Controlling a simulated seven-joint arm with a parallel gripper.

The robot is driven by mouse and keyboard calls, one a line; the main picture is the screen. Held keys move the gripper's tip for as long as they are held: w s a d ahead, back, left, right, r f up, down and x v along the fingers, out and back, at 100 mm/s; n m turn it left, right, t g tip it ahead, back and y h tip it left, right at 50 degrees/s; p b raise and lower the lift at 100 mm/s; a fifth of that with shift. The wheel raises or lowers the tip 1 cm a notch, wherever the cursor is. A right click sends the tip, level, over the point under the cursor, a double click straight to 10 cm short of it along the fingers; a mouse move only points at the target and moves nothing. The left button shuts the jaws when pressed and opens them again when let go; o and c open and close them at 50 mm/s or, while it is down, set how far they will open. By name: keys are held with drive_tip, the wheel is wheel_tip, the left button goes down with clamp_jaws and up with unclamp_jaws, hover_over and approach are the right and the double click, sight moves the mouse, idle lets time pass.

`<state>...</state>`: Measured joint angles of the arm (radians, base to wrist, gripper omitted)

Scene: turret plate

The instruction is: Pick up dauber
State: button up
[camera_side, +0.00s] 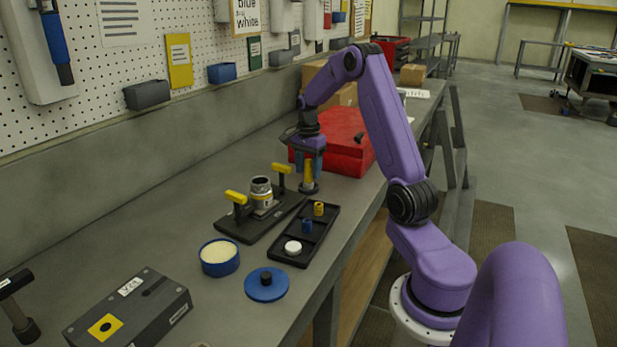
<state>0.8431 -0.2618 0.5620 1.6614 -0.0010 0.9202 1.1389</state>
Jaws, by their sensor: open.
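An upright tool with a yellow handle (308,174) and a dark round foot stands on the bench, just beyond the black tray; it looks like the dauber. My gripper (309,167) points down over it, with its blue-grey fingers on either side of the yellow handle. The jaws are open. Whether a finger touches the handle cannot be told from this view.
A dark plate (240,229) with yellow-handled clamps and a metal cylinder (262,190) stands left of a black tray (288,258) holding small pieces. A red case (345,145) sits close behind my gripper. A blue tub (220,262), blue lid (266,287) and grey box (130,310) are nearer.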

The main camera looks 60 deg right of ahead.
sight(308, 160)
clamp_jaws()
drive_tip(key=shift+r, duration=0.1)
drive_tip(key=shift+r, duration=0.5)
wheel_tip(308, 160, up, 2)
drive_tip(key=shift+r, duration=0.1)
drive_tip(key=s+a+r, duration=0.8)
drive_tip(key=s+r, duration=0.1)
drive_tip(key=s, duration=0.2)
drive_tip(key=shift+a+r, duration=0.25)
drive_tip(key=shift+r, duration=0.1)
